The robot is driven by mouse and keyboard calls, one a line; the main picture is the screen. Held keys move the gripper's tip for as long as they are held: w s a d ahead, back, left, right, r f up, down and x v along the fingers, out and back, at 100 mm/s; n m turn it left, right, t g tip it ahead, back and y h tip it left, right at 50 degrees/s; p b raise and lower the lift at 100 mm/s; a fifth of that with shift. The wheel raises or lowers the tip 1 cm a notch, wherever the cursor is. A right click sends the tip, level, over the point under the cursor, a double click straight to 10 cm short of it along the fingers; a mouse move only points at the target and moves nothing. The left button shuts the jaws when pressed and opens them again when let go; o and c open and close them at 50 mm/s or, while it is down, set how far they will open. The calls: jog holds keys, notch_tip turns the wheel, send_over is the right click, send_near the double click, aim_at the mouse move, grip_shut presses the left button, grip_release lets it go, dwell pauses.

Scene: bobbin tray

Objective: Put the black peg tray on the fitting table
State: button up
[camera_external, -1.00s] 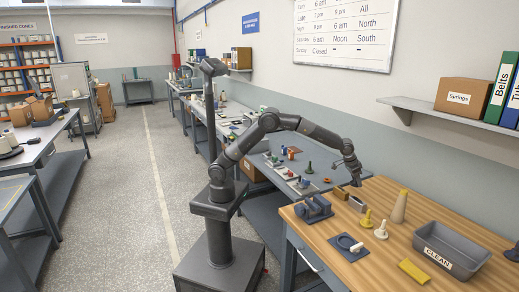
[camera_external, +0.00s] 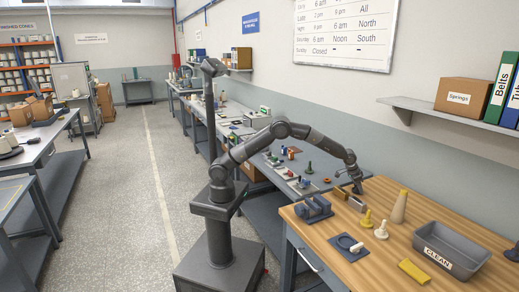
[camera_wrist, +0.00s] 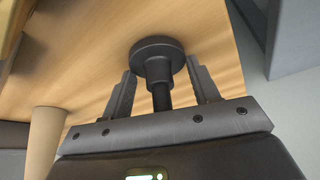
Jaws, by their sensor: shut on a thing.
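My gripper (camera_wrist: 160,90) is shut on the stem of a black peg tray (camera_wrist: 157,49), a round black disc with a stepped stem. The disc faces away from the wrist, toward the wooden table top (camera_wrist: 90,60). I cannot tell whether the disc touches the wood. In the external view my gripper (camera_external: 357,188) is low at the far left end of the wooden table (camera_external: 345,277), and the peg tray is too small to make out clearly. No label shows which table is the fitting table.
Near my gripper are small blocks (camera_external: 356,203).

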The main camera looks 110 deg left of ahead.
jog(key=shift+f, duration=0.15)
jog(key=o, duration=1)
jog(key=v, duration=1.1)
jog(key=shift+w, duration=0.25)
